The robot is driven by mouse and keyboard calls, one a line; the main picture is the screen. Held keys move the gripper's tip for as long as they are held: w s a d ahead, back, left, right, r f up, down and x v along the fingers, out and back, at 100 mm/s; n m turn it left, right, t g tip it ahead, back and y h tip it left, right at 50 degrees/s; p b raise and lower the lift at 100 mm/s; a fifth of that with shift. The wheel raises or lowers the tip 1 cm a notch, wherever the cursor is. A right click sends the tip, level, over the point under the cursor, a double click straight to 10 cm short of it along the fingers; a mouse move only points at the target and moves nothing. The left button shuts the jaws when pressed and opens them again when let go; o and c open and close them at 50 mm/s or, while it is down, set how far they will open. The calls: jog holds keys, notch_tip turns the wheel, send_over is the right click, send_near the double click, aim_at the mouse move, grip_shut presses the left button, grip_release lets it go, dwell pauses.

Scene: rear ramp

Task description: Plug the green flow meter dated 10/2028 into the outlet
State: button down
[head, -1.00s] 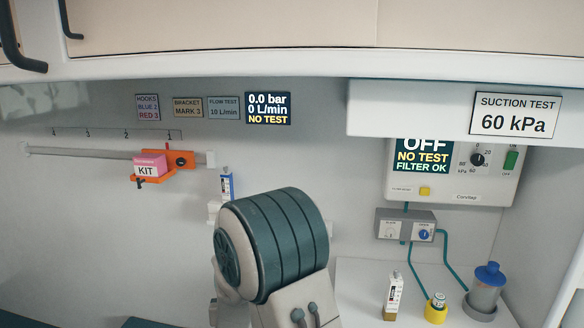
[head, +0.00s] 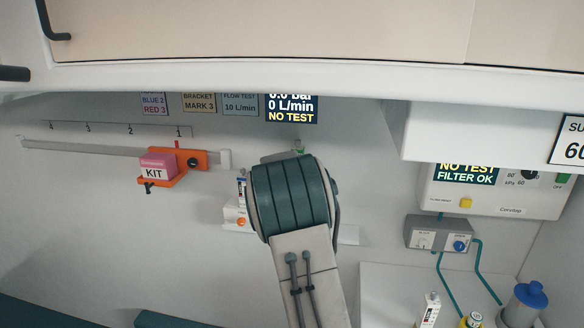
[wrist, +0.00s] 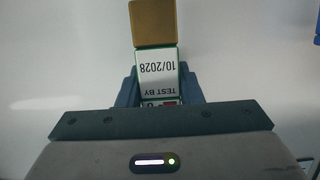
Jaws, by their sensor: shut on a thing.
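In the wrist view, my gripper (wrist: 160,88) is shut on the green flow meter (wrist: 157,68), whose white label reads TEST BY 10/2028 upside down. The meter has green edges and a brass-coloured block at its far end. A white wall panel (head: 232,213) with an orange round fitting (head: 242,222) shows left of my arm, partly hidden. A blue-and-white device (head: 241,188) stands on it. I cannot tell whether the held meter touches an outlet.
A wall display (head: 291,108) reads 0 L/min, NO TEST. A rail holds an orange bracket (head: 190,160) with a pink KIT box (head: 157,167). An overhead cabinet (head: 250,75) juts out above. A white meter (head: 430,308) and a blue-lidded jar (head: 525,304) stand on the right counter.

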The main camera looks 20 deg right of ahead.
jog(key=shift+w+a+r, duration=0.1)
jog(key=shift+a+r, duration=0.05)
jog(key=shift+a, duration=0.4)
jog(key=shift+f+b, duration=2.25)
jog(key=shift+f, duration=0.7)
jog(key=shift+f+b, duration=1.75)
jog(key=shift+f, duration=0.8)
jog(key=c, duration=0.9)
grip_release()
jog(key=v, duration=1.4)
jog(key=shift+d+r, duration=0.1)
jog(key=shift+d, duration=0.1)
